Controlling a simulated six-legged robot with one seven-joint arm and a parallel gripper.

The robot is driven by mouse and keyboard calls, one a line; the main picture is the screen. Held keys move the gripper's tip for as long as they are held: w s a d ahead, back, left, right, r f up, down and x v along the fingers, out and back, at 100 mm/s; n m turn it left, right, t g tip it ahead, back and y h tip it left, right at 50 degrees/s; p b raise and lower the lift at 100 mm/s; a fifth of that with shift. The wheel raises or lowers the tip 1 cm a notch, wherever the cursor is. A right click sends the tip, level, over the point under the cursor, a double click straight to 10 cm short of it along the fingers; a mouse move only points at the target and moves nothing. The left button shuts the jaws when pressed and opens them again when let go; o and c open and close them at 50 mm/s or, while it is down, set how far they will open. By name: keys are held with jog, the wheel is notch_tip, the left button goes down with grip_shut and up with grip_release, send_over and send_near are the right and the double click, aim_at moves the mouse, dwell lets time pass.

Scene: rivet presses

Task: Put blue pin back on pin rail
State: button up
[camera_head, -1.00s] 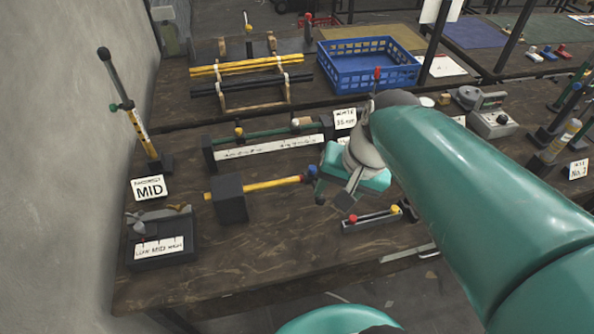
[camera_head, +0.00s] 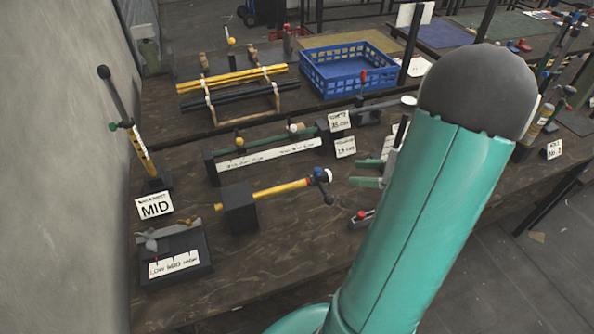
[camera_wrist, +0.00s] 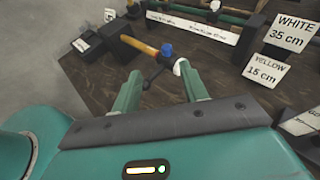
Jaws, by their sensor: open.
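The blue pin (camera_head: 318,173) shows a blue head at the right end of a yellow rod (camera_head: 280,189), beside a white knob (camera_head: 328,175). In the wrist view the blue head (camera_wrist: 167,49) stands beyond my fingertips, and the white knob is near the right fingertip. My gripper (camera_head: 362,173) is open and empty, to the right of the pin and pointing toward it; its fingers also show in the wrist view (camera_wrist: 159,74). The small rail with a red-headed pin (camera_head: 361,216) lies in front of my gripper, mostly hidden by my arm.
A black block (camera_head: 240,210) supports the yellow rod. A long rail with a white scale (camera_head: 268,154) stands behind it. White 35 cm (camera_head: 339,121) and 15 cm (camera_head: 345,147) signs stand close behind my gripper. The table front has bare wood. A blue crate (camera_head: 350,88) is further back.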

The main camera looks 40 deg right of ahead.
aim_at(320, 170)
jog(key=shift+m+t+h, duration=0.3)
jog(key=shift+m+t, duration=0.1)
jog(key=x, duration=0.8)
jog(key=shift+d+f, duration=0.35)
jog(key=x, duration=0.5)
jog(key=shift+f, duration=0.15)
grip_shut()
